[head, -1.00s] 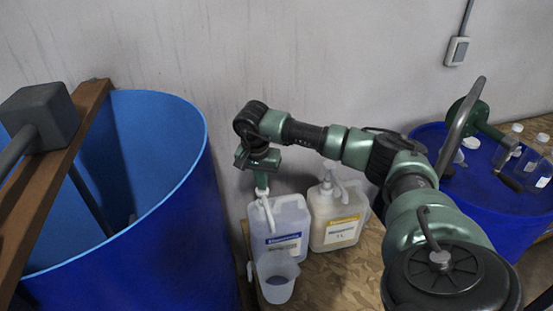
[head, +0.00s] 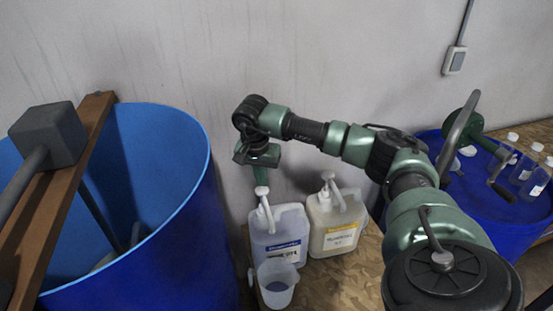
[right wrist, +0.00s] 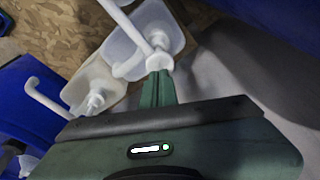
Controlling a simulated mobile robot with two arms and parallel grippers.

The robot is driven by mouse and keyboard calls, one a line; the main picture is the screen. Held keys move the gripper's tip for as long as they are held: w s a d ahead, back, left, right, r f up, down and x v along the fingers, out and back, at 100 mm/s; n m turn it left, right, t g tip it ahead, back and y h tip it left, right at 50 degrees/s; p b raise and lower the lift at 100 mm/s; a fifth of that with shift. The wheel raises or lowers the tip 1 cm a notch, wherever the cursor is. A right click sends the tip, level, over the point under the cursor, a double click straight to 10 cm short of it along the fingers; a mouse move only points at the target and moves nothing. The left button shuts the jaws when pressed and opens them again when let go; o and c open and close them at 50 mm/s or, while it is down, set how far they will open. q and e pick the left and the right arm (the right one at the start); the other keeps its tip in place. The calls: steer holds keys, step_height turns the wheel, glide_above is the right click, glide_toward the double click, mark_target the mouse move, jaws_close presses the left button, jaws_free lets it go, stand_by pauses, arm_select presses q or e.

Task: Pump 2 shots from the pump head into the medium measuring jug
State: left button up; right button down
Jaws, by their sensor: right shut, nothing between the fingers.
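A translucent bottle with a blue label (head: 279,247) stands on the wooden board by the wall. Its white pump head (head: 262,191) has a spout slanting down towards the front. The clear measuring jug (head: 277,283) stands in front of this bottle, near the spout's end. A bluish patch shows low in the jug; I cannot tell if it is liquid. My right gripper (head: 261,180) is shut and empty, pointing down with its fingertips at the top of the pump head. The right wrist view also shows the fingertips (right wrist: 160,76) against the pump head. My left gripper is out of view.
A second pump bottle with a yellow label (head: 338,238) stands close to the right. A large open blue drum (head: 150,240) is close on the left. Another blue drum (head: 500,222) at right carries small clear bottles (head: 528,166). The wall is close behind.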

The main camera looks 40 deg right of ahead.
step_height(320, 180, up, 6)
steer(key=p, duration=0.4)
stand_by(0.4)
stand_by(0.3)
steer(key=shift+s+f, duration=0.1)
